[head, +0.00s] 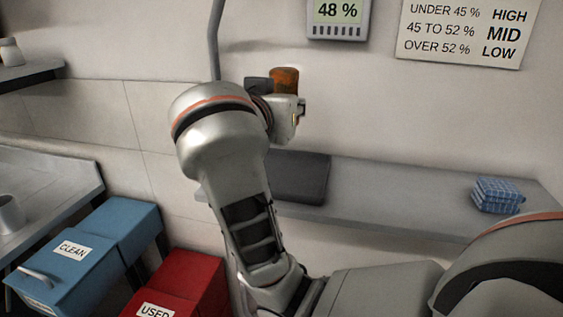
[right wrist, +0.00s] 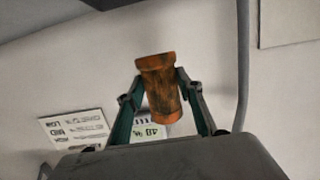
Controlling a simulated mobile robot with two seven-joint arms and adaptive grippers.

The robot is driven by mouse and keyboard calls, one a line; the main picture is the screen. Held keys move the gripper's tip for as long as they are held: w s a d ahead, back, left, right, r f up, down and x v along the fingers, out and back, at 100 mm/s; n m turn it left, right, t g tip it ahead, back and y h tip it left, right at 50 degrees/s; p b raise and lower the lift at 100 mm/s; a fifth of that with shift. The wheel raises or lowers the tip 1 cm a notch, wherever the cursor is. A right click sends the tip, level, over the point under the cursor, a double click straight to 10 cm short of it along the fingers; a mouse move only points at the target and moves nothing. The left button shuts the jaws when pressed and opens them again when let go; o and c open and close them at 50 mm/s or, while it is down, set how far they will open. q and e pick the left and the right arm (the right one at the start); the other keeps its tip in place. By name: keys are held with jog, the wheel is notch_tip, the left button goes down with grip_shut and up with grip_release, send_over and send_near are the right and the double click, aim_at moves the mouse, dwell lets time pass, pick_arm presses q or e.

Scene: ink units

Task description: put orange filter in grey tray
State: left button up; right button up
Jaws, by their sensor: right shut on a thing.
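The orange filter (head: 286,79), a worn rust-orange cylinder with a wider rim, is held up in front of the wall. My right gripper (head: 273,86) is shut on it, partly hidden behind my wrist. In the right wrist view the filter (right wrist: 160,92) sits between the two fingers of the right gripper (right wrist: 161,84), slightly tilted. A dark grey, flat, tray-like thing (head: 304,180) lies on the shelf below the gripper, its left part hidden by my arm. I cannot tell if it has a rim. My left gripper is not in view.
The grey wall shelf (head: 400,198) is clear between the tray-like thing and a stack of blue checked cloths (head: 497,194). A blue CLEAN bin (head: 70,262) and a red USED bin (head: 185,283) stand lower left. A 48 % display (head: 338,13) and a sign (head: 465,32) hang above.

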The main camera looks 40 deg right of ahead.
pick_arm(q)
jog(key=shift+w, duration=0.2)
pick_arm(e)
notch_tip(320, 180, down, 11)
jog(key=shift+f, duration=0.15)
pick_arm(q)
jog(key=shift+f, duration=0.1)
